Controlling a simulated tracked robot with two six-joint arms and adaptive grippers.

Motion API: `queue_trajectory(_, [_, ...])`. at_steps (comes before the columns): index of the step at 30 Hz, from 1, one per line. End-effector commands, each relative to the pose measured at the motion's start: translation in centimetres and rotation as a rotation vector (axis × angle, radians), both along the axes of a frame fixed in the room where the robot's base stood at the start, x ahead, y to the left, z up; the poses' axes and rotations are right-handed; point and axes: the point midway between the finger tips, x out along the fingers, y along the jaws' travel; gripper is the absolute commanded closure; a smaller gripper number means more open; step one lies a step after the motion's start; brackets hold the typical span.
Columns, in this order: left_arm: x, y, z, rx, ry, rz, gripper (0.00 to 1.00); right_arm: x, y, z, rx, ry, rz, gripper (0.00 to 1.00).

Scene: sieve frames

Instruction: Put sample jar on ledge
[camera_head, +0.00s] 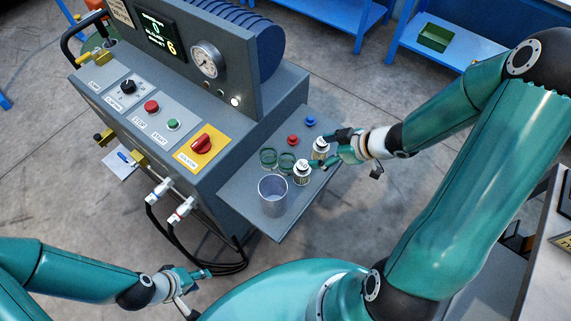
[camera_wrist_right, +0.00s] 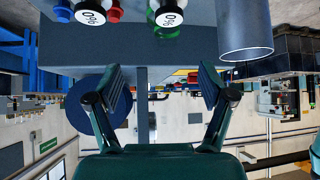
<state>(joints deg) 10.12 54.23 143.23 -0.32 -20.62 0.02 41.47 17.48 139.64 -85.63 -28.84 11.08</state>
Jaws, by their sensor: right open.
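Two small jars with white labelled lids stand on the grey ledge (camera_head: 245,205): one jar (camera_head: 301,174) near the green rings, another jar (camera_head: 320,149) by my right gripper (camera_head: 334,147). In the right wrist view, the near jar (camera_wrist_right: 168,15) and the other jar (camera_wrist_right: 90,13) show at the top edge, beyond the fingers. My right gripper (camera_wrist_right: 160,82) is open, with nothing between its fingertips. Which jar is the sample jar I cannot tell. My left gripper (camera_head: 204,273) is low in front of the machine, away from the ledge; its finger gap is unclear.
A metal cup (camera_head: 272,197) stands near the ledge's front edge, by the green rings (camera_head: 268,158). A red knob-like piece (camera_head: 293,140) and a blue one (camera_head: 311,121) sit behind the jars. The control panel (camera_head: 155,115) rises left; black hoses (camera_head: 192,250) hang below.

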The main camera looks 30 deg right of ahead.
Motion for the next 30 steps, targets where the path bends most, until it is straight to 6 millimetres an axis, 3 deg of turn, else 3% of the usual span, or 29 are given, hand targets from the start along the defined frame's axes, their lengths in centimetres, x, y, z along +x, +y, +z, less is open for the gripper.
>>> queue_trajectory(1, [0.0,0.0,-1.1,0.0,-0.001,0.0,0.6,0.7,0.7,-1.5,0.001,0.002,0.006,0.19])
queue_trajectory(6, [0.1,0.0,-2.3,0.0,-0.001,0.0,0.6,2.8,1.9,-3.7,0.002,0.002,0.004,0.19])
queue_trajectory(30, [0.1,0.0,-3.4,0.0,-0.001,0.0,0.6,7.2,5.0,-8.6,-0.001,0.0,-0.001,0.19])
